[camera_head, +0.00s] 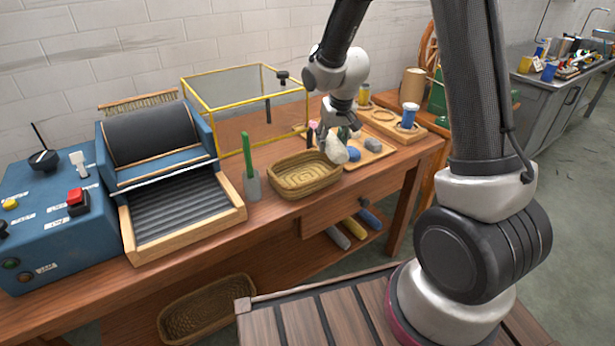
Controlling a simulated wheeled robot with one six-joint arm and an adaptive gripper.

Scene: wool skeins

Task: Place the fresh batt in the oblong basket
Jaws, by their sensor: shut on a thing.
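My gripper (326,132) is shut on a whitish batt (335,149). The batt hangs from the fingers, just past the right rear rim of a woven tan basket (284,185) on the bench. This basket is oblong with rounded corners, and I see nothing in it. Whether the batt overlaps the rim or only hides part of it, I cannot tell. A second oblong woven basket (166,327) sits lower down, below the bench front, and also looks empty.
A wooden tray (385,157) with a blue lump (354,155) and a grey lump (373,145) lies right of the basket. A yellow-framed clear box (225,90) stands behind. A blue carding machine (60,225) and a green-handled tool (249,165) stand left.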

